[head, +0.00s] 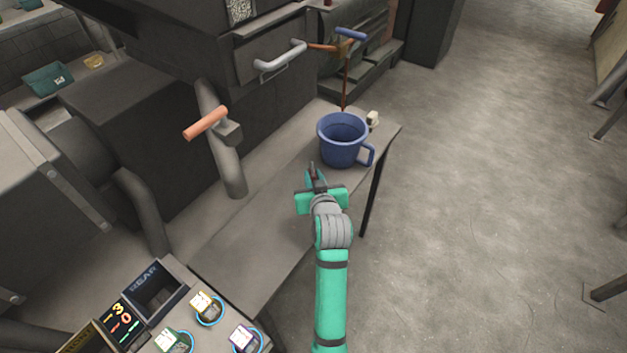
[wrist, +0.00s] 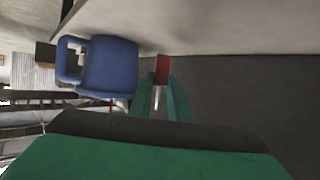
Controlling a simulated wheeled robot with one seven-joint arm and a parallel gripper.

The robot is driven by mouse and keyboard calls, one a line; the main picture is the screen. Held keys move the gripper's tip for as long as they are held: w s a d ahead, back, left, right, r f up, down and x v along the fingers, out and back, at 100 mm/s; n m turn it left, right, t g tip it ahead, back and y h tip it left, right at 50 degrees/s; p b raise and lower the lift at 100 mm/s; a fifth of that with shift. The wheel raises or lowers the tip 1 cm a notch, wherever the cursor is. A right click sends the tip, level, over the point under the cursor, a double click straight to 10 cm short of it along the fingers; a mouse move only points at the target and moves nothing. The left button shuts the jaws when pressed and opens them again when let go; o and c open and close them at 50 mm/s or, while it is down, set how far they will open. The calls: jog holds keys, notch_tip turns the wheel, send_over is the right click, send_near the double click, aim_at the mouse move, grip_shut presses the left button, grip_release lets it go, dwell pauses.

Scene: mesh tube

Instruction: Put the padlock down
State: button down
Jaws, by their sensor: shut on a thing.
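My gripper (head: 316,174) is over the grey bench, just in front of the blue mug. In the wrist view my gripper's green fingers (wrist: 162,98) are shut on a small red padlock (wrist: 162,69). A thin silver part, which looks like its shackle, shows between the fingers. In the head view the padlock is too small and too covered by the fingers to make out clearly. I cannot tell whether it touches the bench.
The blue mug (head: 341,140) stands upright near the bench's far right end; it also shows in the wrist view (wrist: 108,66). A small white object (head: 372,118) sits behind it. The bench (head: 262,222) is bare on the left. A pipe with an orange handle (head: 206,123) rises beside it.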

jog(key=f, duration=0.3)
jog(key=shift+w+f, duration=0.25)
jog(key=shift+f, duration=0.1)
jog(key=shift+a, duration=0.15)
jog(key=shift+f, duration=0.1)
jog(key=c, duration=1.7)
grip_release()
jog(key=shift+f, duration=0.1)
jog(key=shift+o, duration=0.2)
